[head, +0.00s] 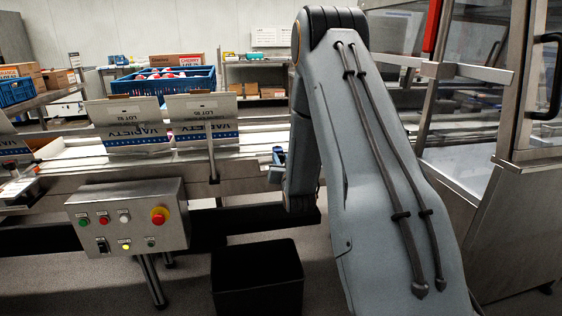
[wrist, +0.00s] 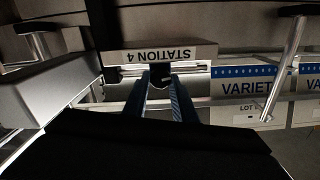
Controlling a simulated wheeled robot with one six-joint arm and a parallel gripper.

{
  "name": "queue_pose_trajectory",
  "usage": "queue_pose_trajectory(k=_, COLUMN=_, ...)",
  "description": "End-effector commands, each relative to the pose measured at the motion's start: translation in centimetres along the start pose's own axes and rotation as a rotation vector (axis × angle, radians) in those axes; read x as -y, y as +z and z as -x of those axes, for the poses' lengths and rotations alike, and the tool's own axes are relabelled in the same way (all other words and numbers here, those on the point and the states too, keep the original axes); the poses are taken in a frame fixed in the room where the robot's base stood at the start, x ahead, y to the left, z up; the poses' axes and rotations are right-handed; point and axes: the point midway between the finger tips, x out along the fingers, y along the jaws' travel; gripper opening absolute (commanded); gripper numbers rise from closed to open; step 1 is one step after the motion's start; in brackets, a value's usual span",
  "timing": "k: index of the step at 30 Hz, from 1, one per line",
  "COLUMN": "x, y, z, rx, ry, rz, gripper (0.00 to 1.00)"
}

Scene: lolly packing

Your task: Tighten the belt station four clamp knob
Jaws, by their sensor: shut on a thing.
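In the wrist view the station 4 sign (wrist: 160,54) shows upside down on a pale block. The dark clamp knob (wrist: 160,76) sits just below that sign, in front of a metal rod. My gripper (wrist: 162,84) has its two blue fingers on either side of the knob and is shut on it. The fingers hide part of the knob, and its turn angle cannot be told. In the head view my arm covers most of this spot; only a small blue part shows beside the belt.
Folded variety cartons (head: 202,120) stand on the conveyor (head: 70,165); one also shows in the wrist view (wrist: 240,92). A control box (head: 128,217) with buttons is at the front left. A black bin (head: 258,285) stands on the floor. A glass-sided machine (head: 515,200) is at the right.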

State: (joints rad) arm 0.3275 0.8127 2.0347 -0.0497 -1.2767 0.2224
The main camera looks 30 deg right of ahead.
Motion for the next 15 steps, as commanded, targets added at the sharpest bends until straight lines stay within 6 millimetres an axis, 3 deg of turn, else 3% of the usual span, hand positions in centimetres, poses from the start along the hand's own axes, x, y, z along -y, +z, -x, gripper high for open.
queue_pose_trajectory(k=15, x=-0.21, y=0.00, z=-0.02, rx=-0.001, ry=-0.001, rz=-0.466, gripper=0.02)
